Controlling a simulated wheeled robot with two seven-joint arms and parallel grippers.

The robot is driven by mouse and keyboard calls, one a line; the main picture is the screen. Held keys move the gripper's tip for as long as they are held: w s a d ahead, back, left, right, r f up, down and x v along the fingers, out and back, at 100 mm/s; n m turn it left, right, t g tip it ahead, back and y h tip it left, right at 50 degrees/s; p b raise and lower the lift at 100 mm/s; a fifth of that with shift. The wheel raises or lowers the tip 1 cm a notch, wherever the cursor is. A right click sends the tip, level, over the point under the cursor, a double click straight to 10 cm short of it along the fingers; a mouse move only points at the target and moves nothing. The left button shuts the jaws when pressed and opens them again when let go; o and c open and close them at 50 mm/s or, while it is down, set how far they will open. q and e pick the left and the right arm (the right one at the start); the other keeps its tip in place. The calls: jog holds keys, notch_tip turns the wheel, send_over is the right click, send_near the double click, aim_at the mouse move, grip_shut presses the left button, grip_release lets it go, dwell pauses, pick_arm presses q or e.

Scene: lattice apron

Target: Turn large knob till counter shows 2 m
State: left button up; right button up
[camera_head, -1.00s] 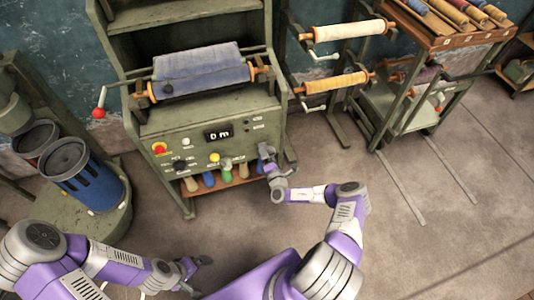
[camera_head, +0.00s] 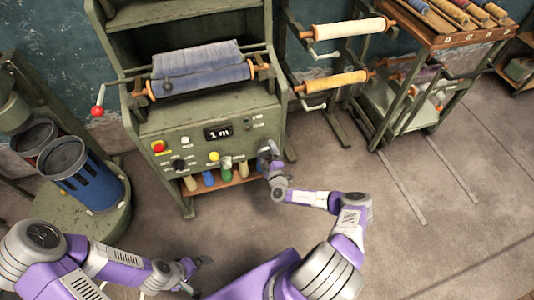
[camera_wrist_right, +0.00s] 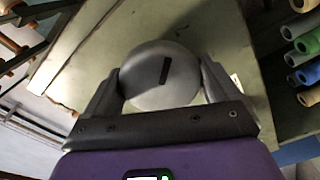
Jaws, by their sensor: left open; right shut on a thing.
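The counter (camera_head: 218,132) on the green machine's front panel reads "1 m" in the head view. The large knob (camera_wrist_right: 160,75) is a round grey disc with a dark slot mark, seen close up in the right wrist view. My right gripper (camera_wrist_right: 160,86) is shut on the large knob, with one finger at each side of its rim. In the head view my right gripper (camera_head: 268,150) is at the right part of the panel and hides the knob. My left gripper (camera_head: 203,274) is open and empty, low over the floor, away from the machine.
The panel (camera_head: 160,128) also has a red button on yellow, a yellow button (camera_head: 214,156) and smaller dark knobs. Several coloured rolls stand on a shelf below it. Blue bins (camera_head: 85,180) are at the left. A roll rack and cart (camera_head: 405,125) stand at the right.

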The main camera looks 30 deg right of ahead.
jog(key=shift+a+f+m, duration=0.1)
jog(key=shift+m, duration=0.7)
jog(key=o, duration=0.8)
jog(key=shift+s, duration=0.15)
jog(key=p+v, duration=0.2)
jog(key=v, duration=0.5)
jog(key=shift+s, duration=0.2)
jog(key=shift+a, duration=0.1)
